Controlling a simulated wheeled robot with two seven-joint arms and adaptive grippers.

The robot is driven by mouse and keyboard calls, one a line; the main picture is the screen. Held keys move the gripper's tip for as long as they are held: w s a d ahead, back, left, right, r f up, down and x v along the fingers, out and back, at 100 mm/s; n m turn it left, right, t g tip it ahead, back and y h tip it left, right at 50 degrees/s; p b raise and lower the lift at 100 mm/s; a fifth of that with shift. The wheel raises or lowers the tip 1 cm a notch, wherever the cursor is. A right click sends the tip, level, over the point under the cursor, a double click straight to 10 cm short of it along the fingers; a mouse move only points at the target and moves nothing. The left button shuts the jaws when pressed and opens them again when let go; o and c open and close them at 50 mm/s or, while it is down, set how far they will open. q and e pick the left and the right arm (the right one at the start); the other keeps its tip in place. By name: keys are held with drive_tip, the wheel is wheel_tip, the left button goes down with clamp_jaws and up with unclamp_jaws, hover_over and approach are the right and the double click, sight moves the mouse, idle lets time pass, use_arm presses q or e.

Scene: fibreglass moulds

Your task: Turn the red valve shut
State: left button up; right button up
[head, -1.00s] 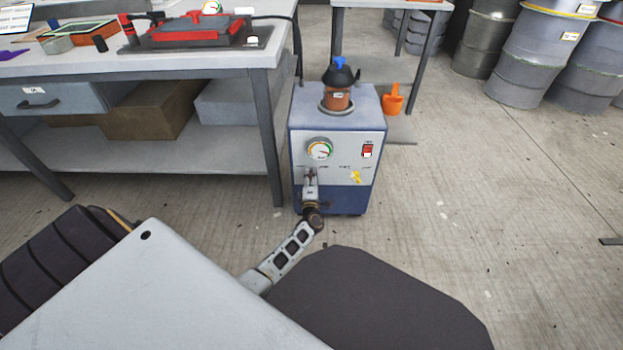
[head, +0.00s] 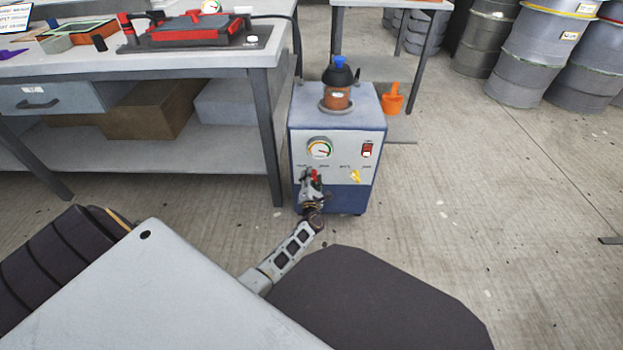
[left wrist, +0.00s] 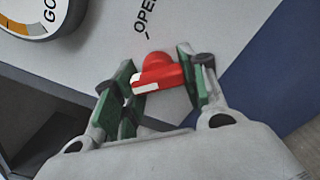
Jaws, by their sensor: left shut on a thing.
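The red valve (head: 315,175) is on the lower front panel of the grey and blue machine (head: 370,205). In the left wrist view the red valve (left wrist: 158,74) has a rounded hub and a bar with a white stripe. The word OPEN is printed on the panel beside it. My left gripper (head: 310,183) is at the panel. In the left wrist view its green-padded fingers (left wrist: 154,70) are shut on the valve, one on each side, and tilted relative to the panel. My right gripper is not in view.
A round gauge (head: 320,148) sits above the valve. A red switch (head: 367,149) and a yellow valve (head: 355,177) are to the right. A workbench (head: 269,110) stands close on the left. Open floor (head: 460,180) lies to the right, with drums (head: 550,60) behind.

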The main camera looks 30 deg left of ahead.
use_arm(q)
drive_tip(key=shift+f, duration=0.15)
idle(0.4)
drive_tip(key=o, duration=1.1)
drive_tip(key=shift+c, duration=0.2)
drive_tip(key=shift+s, duration=0.1)
drive_tip(key=v, duration=1.1)
drive_tip(key=shift+s+d, duration=0.3)
drive_tip(key=shift+d, duration=0.05)
